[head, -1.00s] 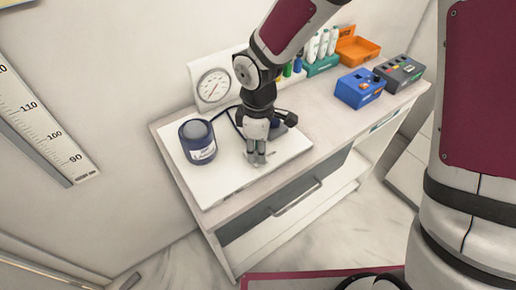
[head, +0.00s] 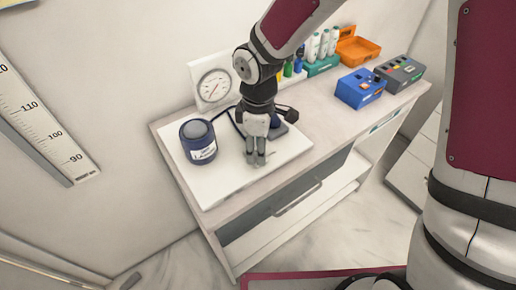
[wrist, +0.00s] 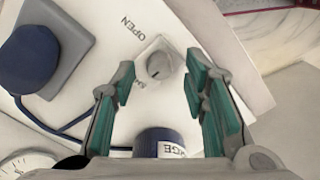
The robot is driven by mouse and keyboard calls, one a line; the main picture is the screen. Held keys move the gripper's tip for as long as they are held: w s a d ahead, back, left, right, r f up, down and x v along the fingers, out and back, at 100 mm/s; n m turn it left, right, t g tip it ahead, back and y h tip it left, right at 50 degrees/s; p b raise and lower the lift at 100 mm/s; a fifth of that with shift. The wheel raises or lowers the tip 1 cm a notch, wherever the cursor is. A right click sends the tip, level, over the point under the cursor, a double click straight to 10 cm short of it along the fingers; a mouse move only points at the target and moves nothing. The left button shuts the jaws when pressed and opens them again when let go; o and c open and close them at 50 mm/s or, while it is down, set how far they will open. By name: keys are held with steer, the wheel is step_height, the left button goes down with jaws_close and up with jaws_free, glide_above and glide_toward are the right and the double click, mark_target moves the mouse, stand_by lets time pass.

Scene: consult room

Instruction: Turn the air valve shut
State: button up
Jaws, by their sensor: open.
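The air valve is a small whitish knob (wrist: 156,66) with a dark mark, on a pale square base, in the wrist view. "OPEN" is printed beside it; a second label is partly covered by a finger. My gripper (wrist: 160,73) is open, with its green-padded fingers on either side of the knob in the picture and a gap between them. I cannot tell whether the fingertips reach down to its height. In the head view my gripper (head: 256,162) points down over the white board (head: 225,187), and the knob is not clearly visible there.
A dark blue labelled cylinder (head: 198,142) stands left of my gripper, near a dial gauge (head: 214,87). A dark blue round part (wrist: 29,57) sits on a grey block with a blue tube. Blue (head: 360,88) and grey (head: 399,72) boxes stand farther right.

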step_height(320, 180, up, 11)
stand_by(0.3)
stand_by(0.5)
steer(key=s+d+r+m+t, duration=0.2)
steer(key=s+d+r+m, duration=0.4)
steer(key=s+d+m, duration=0.2)
steer(key=s+d+r+m+t, duration=0.3)
steer(key=s+d+r+m, duration=0.3)
steer(key=s+d+m, duration=0.2)
steer(key=shift+s+d, duration=0.45)
steer(key=shift+d, duration=0.8)
